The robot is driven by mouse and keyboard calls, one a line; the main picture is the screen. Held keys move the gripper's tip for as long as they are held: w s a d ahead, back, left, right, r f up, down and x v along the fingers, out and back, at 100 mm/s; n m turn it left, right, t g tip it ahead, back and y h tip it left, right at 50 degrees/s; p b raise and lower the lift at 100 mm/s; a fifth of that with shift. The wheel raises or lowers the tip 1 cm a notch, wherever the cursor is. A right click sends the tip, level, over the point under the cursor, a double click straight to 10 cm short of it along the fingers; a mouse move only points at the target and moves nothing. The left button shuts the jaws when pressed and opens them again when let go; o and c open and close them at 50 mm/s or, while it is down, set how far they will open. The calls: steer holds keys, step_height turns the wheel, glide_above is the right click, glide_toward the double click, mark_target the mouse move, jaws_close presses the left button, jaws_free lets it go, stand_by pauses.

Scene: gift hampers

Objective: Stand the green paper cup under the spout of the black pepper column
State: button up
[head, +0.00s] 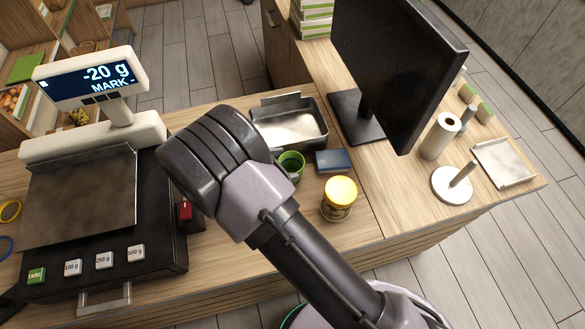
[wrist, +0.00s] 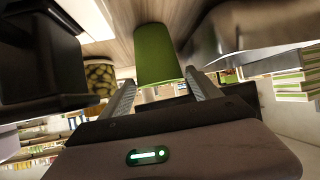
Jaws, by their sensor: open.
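The green paper cup (head: 291,163) stands on the wooden counter, just right of my wrist in the head view, partly hidden by it. In the wrist view, which looks upside down, the green cup (wrist: 160,52) is straight ahead, centred between the fingertips. My gripper (wrist: 161,77) is open, with a finger on each side of the cup's line; I cannot tell whether either touches it. In the head view my arm hides the fingers. No black pepper column or spout is identifiable in either view.
A metal tray (head: 318,118) is just behind the cup. A dark blue box (head: 333,160) and a yellow-lidded jar (head: 338,208) stand to its right. A scale (head: 78,200) reading -20 g is left; a black monitor (head: 395,60) is at back right.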

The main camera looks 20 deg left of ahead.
mark_target(302, 163)
steer(key=x, duration=0.6)
steer(key=shift+d, duration=0.1)
steer(key=shift+c, duration=0.2)
